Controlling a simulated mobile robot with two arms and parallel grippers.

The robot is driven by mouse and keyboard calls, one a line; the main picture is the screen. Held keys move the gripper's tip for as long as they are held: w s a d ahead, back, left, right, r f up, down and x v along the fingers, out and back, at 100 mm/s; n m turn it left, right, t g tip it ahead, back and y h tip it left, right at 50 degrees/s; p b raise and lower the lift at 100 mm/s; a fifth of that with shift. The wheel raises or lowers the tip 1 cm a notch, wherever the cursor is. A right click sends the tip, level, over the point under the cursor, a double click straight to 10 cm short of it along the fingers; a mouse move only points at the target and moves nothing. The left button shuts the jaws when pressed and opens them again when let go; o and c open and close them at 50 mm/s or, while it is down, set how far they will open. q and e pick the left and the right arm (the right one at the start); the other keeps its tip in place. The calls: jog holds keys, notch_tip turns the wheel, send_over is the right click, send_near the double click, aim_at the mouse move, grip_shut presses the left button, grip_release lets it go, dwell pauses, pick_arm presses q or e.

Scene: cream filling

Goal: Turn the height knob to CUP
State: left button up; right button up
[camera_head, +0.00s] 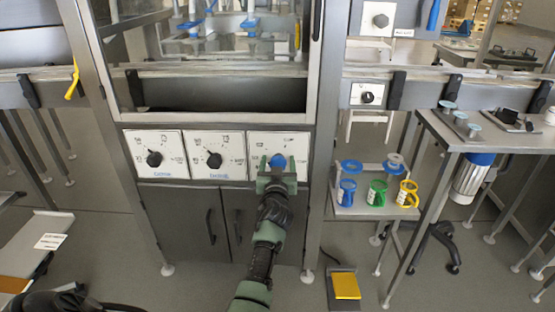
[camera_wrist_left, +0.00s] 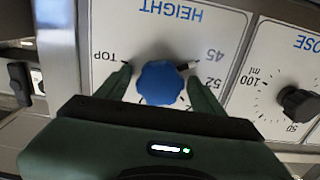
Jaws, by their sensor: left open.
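The blue height knob (camera_head: 278,161) is on the right panel of the machine's control row. In the left wrist view, which is upside down, the blue knob (camera_wrist_left: 160,82) sits under the word HEIGHT. Its dark pointer with a pale tip points right, near the marks 45 and 52. A label that looks like TOP is on the left; I see no CUP label. My left gripper (camera_head: 277,172) is open at the knob, with one finger on each side of it (camera_wrist_left: 161,88). I cannot tell whether the fingers touch it. My right gripper is not in view.
Two panels with black knobs (camera_head: 154,159) (camera_head: 214,160) are left of the height panel. A cabinet (camera_head: 185,222) is below. A yellow pedal (camera_head: 346,286) lies on the floor.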

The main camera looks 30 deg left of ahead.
pick_arm(q)
jog(key=shift+d, duration=0.1)
jog(key=shift+r, duration=0.1)
jog(key=shift+c, duration=1.2)
jog(key=shift+s, duration=0.1)
jog(key=c, duration=1.1)
